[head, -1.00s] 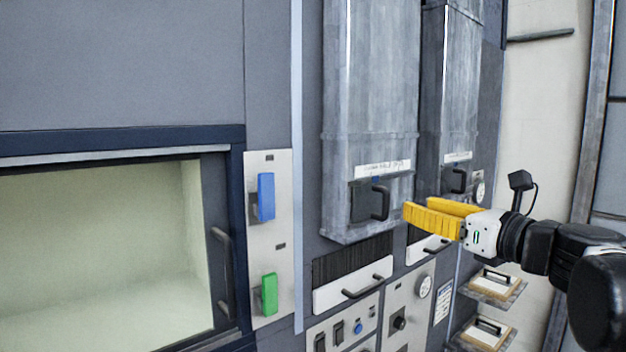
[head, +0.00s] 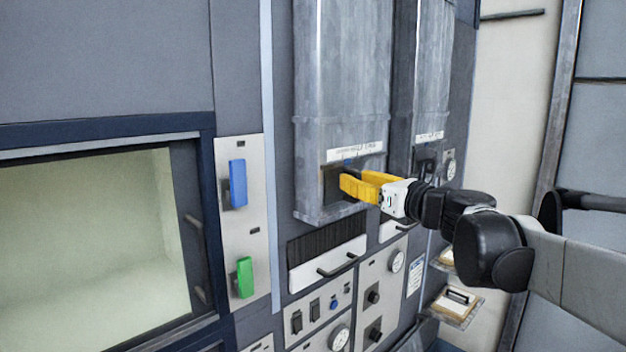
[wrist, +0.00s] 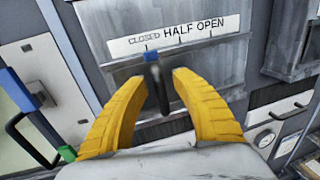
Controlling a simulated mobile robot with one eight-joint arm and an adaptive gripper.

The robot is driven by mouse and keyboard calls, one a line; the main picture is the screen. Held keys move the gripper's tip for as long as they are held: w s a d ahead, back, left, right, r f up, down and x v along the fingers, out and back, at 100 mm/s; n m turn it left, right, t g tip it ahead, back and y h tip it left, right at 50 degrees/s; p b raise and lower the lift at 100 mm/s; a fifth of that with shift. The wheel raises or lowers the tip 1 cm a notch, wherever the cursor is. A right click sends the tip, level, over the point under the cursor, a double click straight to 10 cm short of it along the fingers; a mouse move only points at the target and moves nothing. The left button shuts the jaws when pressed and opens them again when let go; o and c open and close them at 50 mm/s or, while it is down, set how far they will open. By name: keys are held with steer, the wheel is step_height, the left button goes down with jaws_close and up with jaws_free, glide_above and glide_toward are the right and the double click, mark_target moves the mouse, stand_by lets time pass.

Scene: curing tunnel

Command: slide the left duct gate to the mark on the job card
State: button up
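The left duct (head: 342,80) is a tall grey metal duct with a white scale strip (head: 355,152). The gate's dark handle (wrist: 163,98) stands between my two yellow fingers. My gripper (wrist: 158,77) is open around the handle, with a gap visible. In the head view my gripper (head: 352,180) covers most of the handle and part of the gate plate (head: 330,188). The job card's mark cannot be read.
A second duct (head: 432,70) with its own handle stands close on the right. Below are a white drawer front (head: 325,264) and a panel with dials (head: 383,285). Blue (head: 238,183) and green (head: 244,277) handles are at left. A clipboard (head: 455,303) lies on a shelf at lower right.

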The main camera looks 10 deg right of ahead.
jaws_close()
steer(key=shift+w+d, duration=0.1)
steer(key=w+d, duration=0.1)
steer(key=w+d+b, duration=0.1)
steer(key=d, duration=0.1)
steer(key=shift+w+d+f, duration=0.1)
steer(key=shift+w+d, duration=0.2)
steer(key=shift+w, duration=0.1)
steer(key=shift+o, duration=1)
jaws_free()
steer(key=shift+s, duration=0.1)
steer(key=shift+s+d, duration=0.15)
steer(key=shift+d, duration=0.05)
